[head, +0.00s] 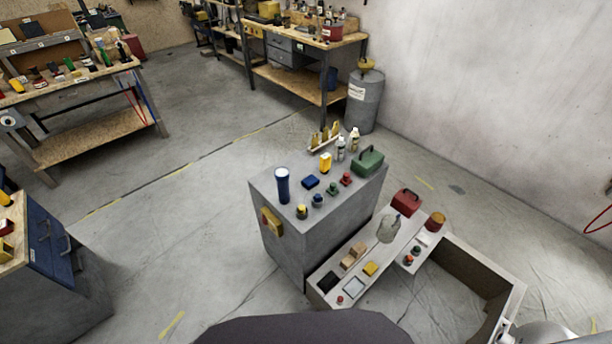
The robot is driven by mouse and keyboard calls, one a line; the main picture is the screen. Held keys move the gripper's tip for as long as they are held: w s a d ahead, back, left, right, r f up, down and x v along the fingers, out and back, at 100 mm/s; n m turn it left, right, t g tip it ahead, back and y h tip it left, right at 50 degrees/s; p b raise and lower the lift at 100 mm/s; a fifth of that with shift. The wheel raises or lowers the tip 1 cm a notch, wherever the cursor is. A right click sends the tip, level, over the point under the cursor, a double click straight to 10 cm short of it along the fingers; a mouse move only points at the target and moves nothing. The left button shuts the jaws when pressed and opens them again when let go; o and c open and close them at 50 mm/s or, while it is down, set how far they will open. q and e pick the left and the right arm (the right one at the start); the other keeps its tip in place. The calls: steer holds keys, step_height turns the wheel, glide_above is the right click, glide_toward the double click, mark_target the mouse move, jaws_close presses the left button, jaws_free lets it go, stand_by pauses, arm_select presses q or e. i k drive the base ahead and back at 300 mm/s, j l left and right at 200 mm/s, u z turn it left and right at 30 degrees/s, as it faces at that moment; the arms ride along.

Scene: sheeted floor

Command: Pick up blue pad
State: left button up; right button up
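A small blue pad (310,182) lies flat on top of a grey cabinet (291,245) near the middle of the head view. A blue cylinder like a torch (282,185) stands upright to its left, and a yellow block (325,163) stands just behind it to the right. The pad is unobstructed, and nothing rests on it. Neither of my grippers shows in this view.
Small knobs (346,179) and a green case (367,161) share the cabinet top. A lower pale ledge (333,267) with blocks and a red case (406,201) adjoins at right. Workbenches (110,122) stand farther back. Open floor (185,235) lies left of the cabinet.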

mark_target(311, 182)
steer(key=i+j, duration=0.25)
steer(key=i+j+z, duration=0.1)
steer(key=i+j, duration=0.15)
steer(key=j, duration=0.2)
steer(key=i+j, duration=0.25)
steer(key=j+z, duration=0.05)
steer(key=j, duration=0.05)
